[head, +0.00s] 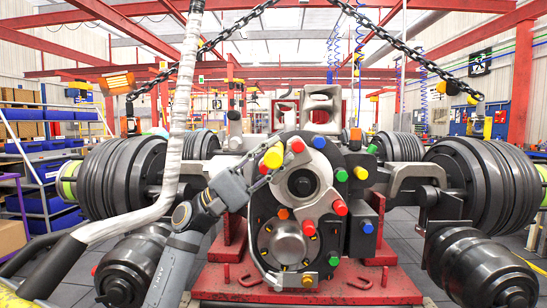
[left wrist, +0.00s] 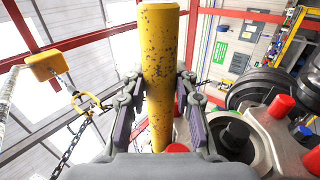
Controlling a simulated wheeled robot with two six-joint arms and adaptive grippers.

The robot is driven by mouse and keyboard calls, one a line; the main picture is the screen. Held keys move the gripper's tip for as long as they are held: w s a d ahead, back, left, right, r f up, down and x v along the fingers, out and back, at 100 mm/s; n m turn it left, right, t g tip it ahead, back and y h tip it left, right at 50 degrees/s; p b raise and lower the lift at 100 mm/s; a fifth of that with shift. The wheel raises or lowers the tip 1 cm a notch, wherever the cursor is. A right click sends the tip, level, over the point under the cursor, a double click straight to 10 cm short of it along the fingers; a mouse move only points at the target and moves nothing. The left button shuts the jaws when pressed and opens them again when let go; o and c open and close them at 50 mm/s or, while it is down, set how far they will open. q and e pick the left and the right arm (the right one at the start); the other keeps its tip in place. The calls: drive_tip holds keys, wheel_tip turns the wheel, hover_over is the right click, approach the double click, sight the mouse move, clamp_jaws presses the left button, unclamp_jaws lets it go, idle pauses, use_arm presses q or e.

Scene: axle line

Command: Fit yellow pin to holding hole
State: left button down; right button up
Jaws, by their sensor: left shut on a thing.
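My left gripper (head: 262,177) is shut on the yellow pin (head: 273,157), in front of the upper left of the axle housing (head: 325,205). In the left wrist view the worn yellow pin (left wrist: 160,70) stands lengthwise between the two fingers of the gripper (left wrist: 160,112). Its lower end is partly hidden low between the fingers. I cannot pick out the holding hole for certain; the gripper and pin cover part of the housing. My right gripper is not in view.
Red, green, blue and orange caps sit around the housing, with a red cap (head: 297,145) close beside the pin. A red stand (head: 330,285) is below. Chains (head: 425,60) hang from above on both sides.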

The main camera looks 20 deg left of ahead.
use_arm(q)
drive_tip(key=shift+w+a+r, duration=0.1)
drive_tip(key=shift+w, duration=0.1)
drive_tip(key=c, duration=1)
unclamp_jaws()
drive_tip(key=v, duration=0.7)
drive_tip(key=shift+a, duration=0.2)
